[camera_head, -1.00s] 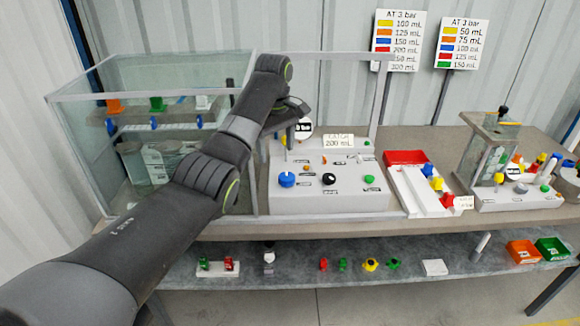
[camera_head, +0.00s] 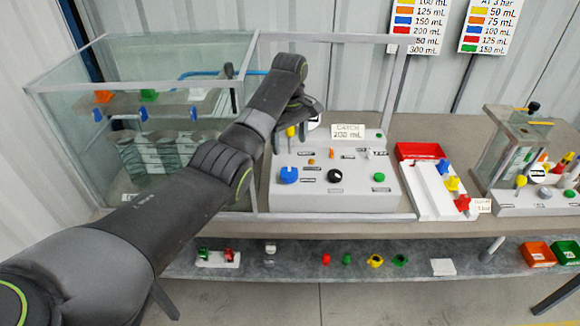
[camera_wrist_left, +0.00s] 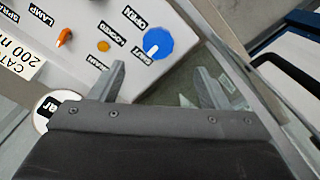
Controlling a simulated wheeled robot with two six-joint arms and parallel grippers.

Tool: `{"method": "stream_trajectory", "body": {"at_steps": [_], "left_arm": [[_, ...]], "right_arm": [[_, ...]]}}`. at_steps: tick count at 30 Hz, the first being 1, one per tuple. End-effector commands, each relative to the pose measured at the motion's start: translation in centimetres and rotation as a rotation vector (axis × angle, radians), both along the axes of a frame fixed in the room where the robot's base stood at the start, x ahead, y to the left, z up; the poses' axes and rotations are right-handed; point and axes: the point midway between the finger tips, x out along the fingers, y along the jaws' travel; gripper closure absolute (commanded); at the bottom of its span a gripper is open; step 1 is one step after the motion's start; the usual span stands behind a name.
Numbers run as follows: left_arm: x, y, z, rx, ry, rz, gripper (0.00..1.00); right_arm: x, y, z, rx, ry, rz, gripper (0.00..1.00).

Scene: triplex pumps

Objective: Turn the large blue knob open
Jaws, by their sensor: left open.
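The large blue knob (camera_head: 289,175) is on the left of the front of the pale control panel (camera_head: 350,197). In the left wrist view the knob (camera_wrist_left: 158,43) has a white mark, with "OPEN" and other labels around it. The mark points toward the lower left in that view, on the side away from "OPEN". My left gripper (camera_wrist_left: 162,86) is open and empty. Its fingertips point toward the panel and are apart from the knob. In the head view my left wrist hangs above the panel's back left, hiding part of it. My right gripper is out of view.
A black knob (camera_head: 335,176), a green button (camera_head: 379,177) and a small orange switch (camera_head: 332,153) share the panel. A glass tank (camera_head: 60,150) stands left. A white tray (camera_head: 440,195) with coloured pieces stands right. A frame upright (camera_head: 391,90) rises behind the panel.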

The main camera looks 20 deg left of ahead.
Motion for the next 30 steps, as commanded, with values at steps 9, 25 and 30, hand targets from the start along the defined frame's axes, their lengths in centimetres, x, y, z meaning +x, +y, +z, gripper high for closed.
{"method": "stream_trajectory", "body": {"at_steps": [9,25,30], "left_arm": [[0.0,0.0,-7.0,0.0,0.004,0.001,0.3],[0.1,0.0,-11.2,0.001,-0.002,0.001,0.3],[0.1,0.0,-11.2,0.0,-0.001,0.001,0.3]], "right_arm": [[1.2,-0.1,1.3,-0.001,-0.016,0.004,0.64],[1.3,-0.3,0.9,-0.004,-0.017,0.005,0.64],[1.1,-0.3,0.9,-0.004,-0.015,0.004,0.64]]}}
